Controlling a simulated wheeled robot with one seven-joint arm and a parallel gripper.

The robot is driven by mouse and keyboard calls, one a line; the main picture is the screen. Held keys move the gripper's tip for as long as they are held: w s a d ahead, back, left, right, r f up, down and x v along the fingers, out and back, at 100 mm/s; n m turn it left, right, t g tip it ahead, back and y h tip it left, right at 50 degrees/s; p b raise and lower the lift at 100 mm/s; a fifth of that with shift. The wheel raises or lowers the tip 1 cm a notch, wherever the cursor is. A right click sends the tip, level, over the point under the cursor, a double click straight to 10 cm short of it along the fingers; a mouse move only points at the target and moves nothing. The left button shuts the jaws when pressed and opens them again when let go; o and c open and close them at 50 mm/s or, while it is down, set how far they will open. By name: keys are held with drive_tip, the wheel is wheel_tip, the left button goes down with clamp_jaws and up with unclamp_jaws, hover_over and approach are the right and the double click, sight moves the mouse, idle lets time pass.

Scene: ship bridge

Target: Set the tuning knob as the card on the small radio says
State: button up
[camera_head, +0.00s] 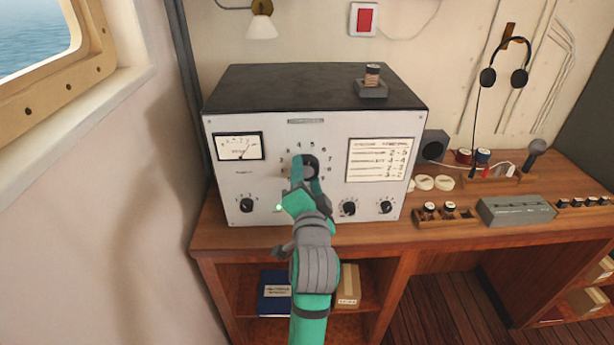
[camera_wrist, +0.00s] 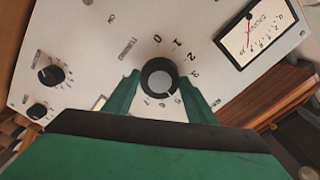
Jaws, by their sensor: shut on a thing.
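The tuning knob (camera_head: 311,162) is a dark round knob on the front of a large white radio (camera_head: 225,180) with a black top, ringed by digits. In the wrist view the knob (camera_wrist: 159,77) has a grey cap and a white mark pointing to the lower right; the digit it meets is hard to read. My gripper (camera_head: 306,180) has one finger on each side of the knob and is shut on it. A printed card (camera_head: 380,160) with several rows of text and numbers is on the radio's front right; its words are too small to read. I cannot pick out a separate small radio.
A signal meter (camera_head: 239,147) is at the panel's upper left. Smaller knobs (camera_head: 348,208) line the panel's lower edge. A small block with a coil (camera_head: 371,88) stands on the radio. A grey box (camera_head: 515,209), headphones (camera_head: 505,75) and a microphone (camera_head: 535,150) are to the right.

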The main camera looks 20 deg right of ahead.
drive_tip(key=shift+m, duration=0.3)
drive_tip(key=o, duration=1.1)
drive_tip(key=shift+c, duration=0.2)
